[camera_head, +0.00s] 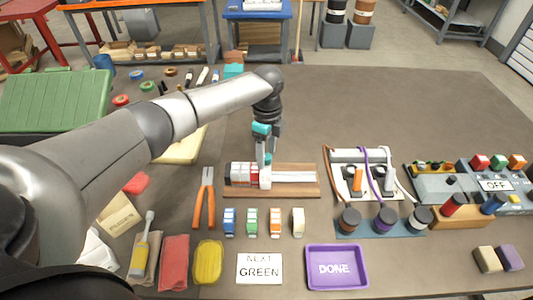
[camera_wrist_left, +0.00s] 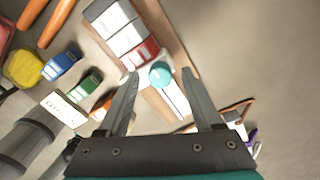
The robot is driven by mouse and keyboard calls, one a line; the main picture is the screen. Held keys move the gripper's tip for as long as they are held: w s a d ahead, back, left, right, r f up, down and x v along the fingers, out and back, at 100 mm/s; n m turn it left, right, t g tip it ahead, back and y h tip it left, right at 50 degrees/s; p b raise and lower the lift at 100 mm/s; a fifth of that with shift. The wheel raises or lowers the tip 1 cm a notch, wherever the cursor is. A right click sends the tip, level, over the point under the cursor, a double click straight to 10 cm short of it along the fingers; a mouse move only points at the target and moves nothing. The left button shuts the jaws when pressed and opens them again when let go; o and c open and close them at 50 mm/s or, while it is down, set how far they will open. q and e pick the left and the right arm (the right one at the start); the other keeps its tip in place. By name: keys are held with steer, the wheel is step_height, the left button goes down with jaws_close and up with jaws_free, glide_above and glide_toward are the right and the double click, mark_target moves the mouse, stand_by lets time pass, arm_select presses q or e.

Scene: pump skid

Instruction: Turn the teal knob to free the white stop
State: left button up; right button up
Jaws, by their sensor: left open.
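The teal knob (camera_wrist_left: 160,75) shows in the left wrist view as a round cap, between and just beyond my open left fingertips (camera_wrist_left: 160,77). The fingers stand apart on either side of it, and I see no clear contact. The white stop (camera_head: 265,177) is at the end of a row of white and red blocks (camera_head: 244,174) on a wooden board with a pale rail. In the head view my left gripper (camera_head: 264,155) points down over the stop and mostly hides the knob. My right gripper is not in view.
Orange pliers (camera_head: 204,195) lie left of the board (camera_head: 300,190). Small coloured blocks, a "NEXT GREEN" card (camera_head: 260,268) and a purple "DONE" tray (camera_head: 337,281) are in front. A cable panel (camera_head: 360,190) stands to the right.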

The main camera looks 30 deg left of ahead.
arm_select(q)
steer(key=shift+f, duration=0.1)
jaws_close()
stand_by(0.5)
